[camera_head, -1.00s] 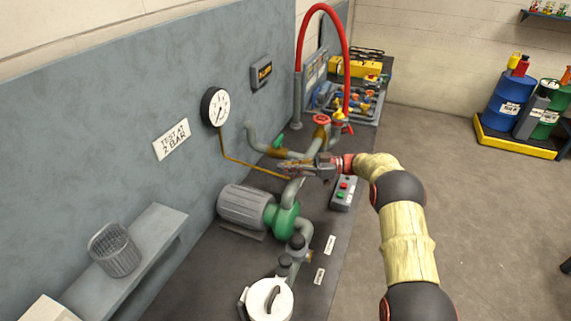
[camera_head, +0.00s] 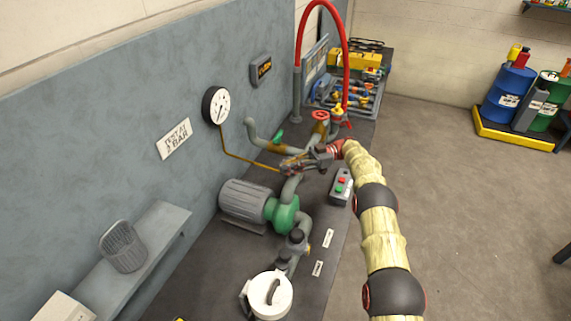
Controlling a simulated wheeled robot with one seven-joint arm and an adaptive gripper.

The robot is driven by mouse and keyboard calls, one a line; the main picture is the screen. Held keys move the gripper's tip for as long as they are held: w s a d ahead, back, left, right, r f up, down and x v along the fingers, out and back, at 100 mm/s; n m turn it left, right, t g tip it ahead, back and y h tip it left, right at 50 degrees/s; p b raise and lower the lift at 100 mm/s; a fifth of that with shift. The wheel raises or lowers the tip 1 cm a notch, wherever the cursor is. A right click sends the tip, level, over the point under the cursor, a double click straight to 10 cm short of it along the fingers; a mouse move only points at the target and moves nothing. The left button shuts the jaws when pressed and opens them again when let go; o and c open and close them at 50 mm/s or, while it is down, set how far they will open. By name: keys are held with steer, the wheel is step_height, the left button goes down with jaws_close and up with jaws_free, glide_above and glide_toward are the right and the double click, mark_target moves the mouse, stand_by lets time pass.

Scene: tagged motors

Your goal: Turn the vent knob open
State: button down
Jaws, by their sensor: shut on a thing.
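The vent knob cannot be made out by itself; the spot on the pipe where the brass gauge line (camera_head: 245,159) ends is covered by my fingers. My gripper (camera_head: 288,167) reaches in from the right over the pipework, above the green pump (camera_head: 284,216). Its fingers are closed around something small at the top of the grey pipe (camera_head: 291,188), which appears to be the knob. The round pressure gauge (camera_head: 216,105) hangs on the wall to the left, beside a sign (camera_head: 174,138) reading "TEST AT 2 BAR".
A red valve wheel (camera_head: 320,114) and a yellow fitting (camera_head: 338,111) under the red hose (camera_head: 345,60) stand just behind my gripper. A button box (camera_head: 341,187) lies to its right. A white-lidded pot (camera_head: 270,294) stands in front. The floor at right is open.

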steer(key=shift+r, duration=0.1)
stand_by(0.4)
steer(key=c, duration=1.7)
jaws_free()
steer(key=shift+o, duration=0.2)
steer(key=shift+w+a+m+t+y+b, duration=0.1)
steer(key=shift+w+m+t+y+b, duration=0.15)
steer(key=shift+m+t+b, duration=0.6)
